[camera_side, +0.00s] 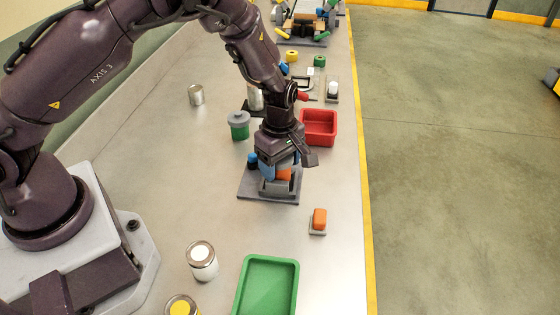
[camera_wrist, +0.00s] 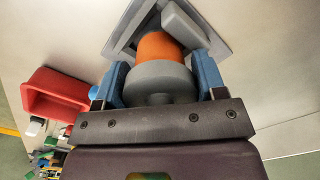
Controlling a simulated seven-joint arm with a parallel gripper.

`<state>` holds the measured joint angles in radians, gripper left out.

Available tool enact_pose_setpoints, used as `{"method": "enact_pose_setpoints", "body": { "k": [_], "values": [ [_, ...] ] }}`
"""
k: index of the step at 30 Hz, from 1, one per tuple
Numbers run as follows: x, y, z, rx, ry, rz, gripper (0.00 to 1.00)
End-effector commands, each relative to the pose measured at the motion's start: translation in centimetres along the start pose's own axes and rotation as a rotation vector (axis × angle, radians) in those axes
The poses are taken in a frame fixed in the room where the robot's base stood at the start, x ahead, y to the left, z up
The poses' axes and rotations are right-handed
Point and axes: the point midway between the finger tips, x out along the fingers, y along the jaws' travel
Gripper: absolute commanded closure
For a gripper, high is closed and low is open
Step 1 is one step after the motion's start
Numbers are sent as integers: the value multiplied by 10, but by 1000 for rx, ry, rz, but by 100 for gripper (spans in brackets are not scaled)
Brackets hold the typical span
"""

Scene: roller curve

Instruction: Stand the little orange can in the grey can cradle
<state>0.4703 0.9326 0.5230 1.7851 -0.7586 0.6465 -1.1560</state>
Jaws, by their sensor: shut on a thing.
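The little orange can (camera_wrist: 158,46) has a grey lid-like top and is held between the blue fingers of my gripper (camera_wrist: 160,76). In the side view the orange can (camera_side: 284,174) shows low at my gripper (camera_side: 280,168), which is shut on it. The grey can cradle (camera_side: 258,192) is a dark grey plate with raised grey parts, directly below. In the wrist view the cradle (camera_wrist: 187,26) has angled walls around the can's lower end. The can looks roughly upright. Its bottom is hidden, so I cannot tell whether it touches the cradle floor.
A red bin (camera_side: 319,127) stands just behind on the right. A green can with a grey lid (camera_side: 239,124) is behind on the left. An orange block (camera_side: 319,217) on a small grey base, a green tray (camera_side: 267,288) and a white can (camera_side: 202,261) are in front.

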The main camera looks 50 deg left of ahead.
Motion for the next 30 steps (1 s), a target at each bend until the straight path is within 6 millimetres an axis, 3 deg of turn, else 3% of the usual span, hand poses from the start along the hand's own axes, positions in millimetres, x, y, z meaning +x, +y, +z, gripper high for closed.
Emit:
{"method": "enact_pose_setpoints", "body": {
  "k": [1, 30],
  "values": [
    [15, 0, 2, -3, 12, 12, 72],
    [29, -4, 2, -5, 14, 4, 73]
  ]
}}
